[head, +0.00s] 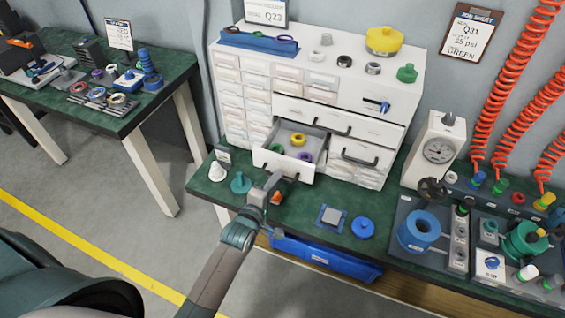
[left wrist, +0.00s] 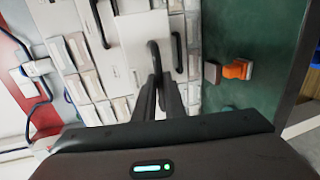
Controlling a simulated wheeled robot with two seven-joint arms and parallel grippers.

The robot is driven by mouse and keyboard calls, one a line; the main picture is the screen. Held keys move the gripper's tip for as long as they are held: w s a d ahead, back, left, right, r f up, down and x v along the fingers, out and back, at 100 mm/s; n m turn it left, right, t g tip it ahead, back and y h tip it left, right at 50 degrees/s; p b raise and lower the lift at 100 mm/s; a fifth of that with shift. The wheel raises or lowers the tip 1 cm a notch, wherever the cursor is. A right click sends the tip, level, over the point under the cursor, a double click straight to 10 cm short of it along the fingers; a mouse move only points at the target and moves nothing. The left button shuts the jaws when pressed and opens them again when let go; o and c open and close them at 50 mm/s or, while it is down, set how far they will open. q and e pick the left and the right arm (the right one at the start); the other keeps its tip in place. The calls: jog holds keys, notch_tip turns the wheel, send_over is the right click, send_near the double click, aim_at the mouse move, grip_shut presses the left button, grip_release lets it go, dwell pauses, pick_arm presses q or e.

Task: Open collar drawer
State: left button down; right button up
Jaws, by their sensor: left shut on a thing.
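The collar drawer (head: 268,158) is pulled out of the white cabinet (head: 335,98), low on its front. Yellow, green and purple rings lie inside it. My left gripper (head: 274,180) is at the drawer's front, coming from below in the head view. In the left wrist view its two fingers (left wrist: 160,88) are shut on the black drawer handle (left wrist: 153,55). The fingers hide part of the handle. My right gripper is in neither view.
A teal knobbed piece (head: 240,184) and a white one (head: 217,172) stand left of the drawer. A blue disc (head: 363,228) and a gauge (head: 436,150) are to the right. A blue bin (head: 325,262) hangs below.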

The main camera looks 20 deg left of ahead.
pick_arm(q)
jog(key=shift+f+v, duration=0.2)
jog(key=shift+v, duration=0.8)
jog(key=c, duration=1.8)
grip_release()
jog(key=shift+c, duration=0.2)
